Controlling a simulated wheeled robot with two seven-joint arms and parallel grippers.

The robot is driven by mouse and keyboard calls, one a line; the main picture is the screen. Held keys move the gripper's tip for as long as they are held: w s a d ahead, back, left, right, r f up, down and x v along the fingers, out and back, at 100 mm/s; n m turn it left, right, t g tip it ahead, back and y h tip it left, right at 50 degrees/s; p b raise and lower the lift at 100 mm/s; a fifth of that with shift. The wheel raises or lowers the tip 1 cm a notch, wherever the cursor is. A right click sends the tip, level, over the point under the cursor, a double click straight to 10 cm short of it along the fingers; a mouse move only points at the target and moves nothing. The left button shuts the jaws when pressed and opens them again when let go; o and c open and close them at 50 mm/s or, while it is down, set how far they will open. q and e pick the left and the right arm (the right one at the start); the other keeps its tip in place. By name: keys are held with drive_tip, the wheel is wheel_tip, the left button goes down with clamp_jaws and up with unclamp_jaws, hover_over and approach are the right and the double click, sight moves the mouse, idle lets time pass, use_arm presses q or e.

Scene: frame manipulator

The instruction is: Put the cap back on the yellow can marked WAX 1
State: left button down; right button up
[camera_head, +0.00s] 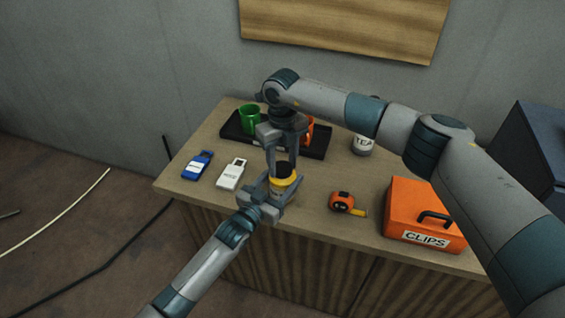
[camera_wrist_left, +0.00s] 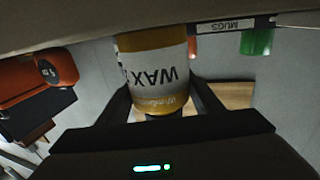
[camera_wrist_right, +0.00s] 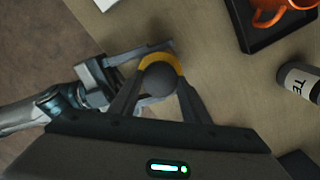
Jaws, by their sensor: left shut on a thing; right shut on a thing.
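The yellow can (camera_head: 283,185) stands upright near the table's front edge. In the left wrist view the can (camera_wrist_left: 156,75) shows a white band reading WAX, upside down; its number is not readable. My left gripper (camera_head: 282,190) is shut around the can's sides from the front. My right gripper (camera_head: 284,160) reaches down from above and is shut on the dark round cap (camera_head: 284,169). In the right wrist view the cap (camera_wrist_right: 158,80) lies over the can's yellow top (camera_wrist_right: 166,59), which shows past its upper edge. I cannot tell whether the cap touches the can.
A black tray (camera_head: 235,131) at the back holds a green mug (camera_head: 250,119) and an orange mug (camera_head: 308,131). A TEA canister (camera_head: 363,145), tape measure (camera_head: 343,202) and orange CLIPS box (camera_head: 420,205) stand right.

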drive_tip(key=m, duration=0.2)
drive_tip(key=shift+m, duration=0.4)
drive_tip(key=o, duration=1.2)
drive_tip(key=shift+o, duration=0.2)
wheel_tip(320, 180, up, 12)
use_arm(q)
drive_tip(key=shift+c, duration=2.3)
unclamp_jaws()
drive_tip(key=shift+s+a, duration=0.1)
drive_tip(key=shift+s, duration=0.05)
